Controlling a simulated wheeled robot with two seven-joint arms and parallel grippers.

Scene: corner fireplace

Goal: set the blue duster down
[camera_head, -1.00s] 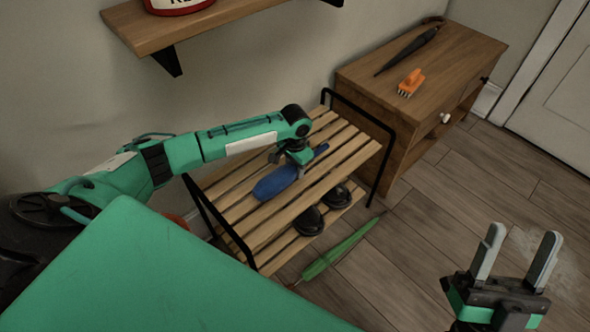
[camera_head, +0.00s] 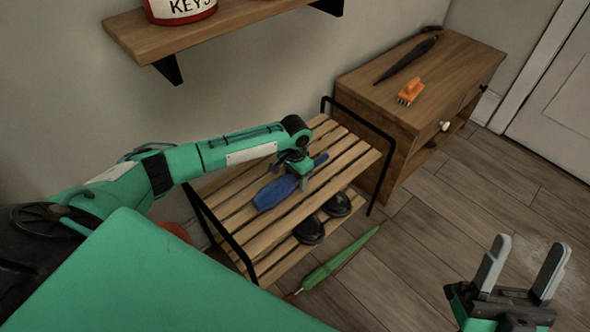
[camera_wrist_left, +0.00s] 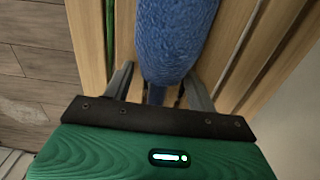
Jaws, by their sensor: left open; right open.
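The blue duster (camera_head: 276,192) lies on the top slats of the wooden shoe rack (camera_head: 232,206). My left gripper (camera_head: 302,180) is over its handle, with the jaws open. In the left wrist view the duster's blue head (camera_wrist_left: 172,40) points away from the gripper, and its thin handle runs between the two spread fingers (camera_wrist_left: 157,88). Whether a finger touches the handle cannot be told. My right gripper (camera_head: 520,268) is open and empty above the floor at the lower right.
Black shoes (camera_head: 310,230) sit on the rack's lower shelf. A green umbrella (camera_head: 338,260) lies on the floor beside it. A wooden cabinet (camera_head: 375,110) holds an orange brush (camera_head: 411,91) and a dark umbrella (camera_head: 408,58). A wall shelf (camera_head: 215,32) carries a KEYS tin (camera_head: 181,8).

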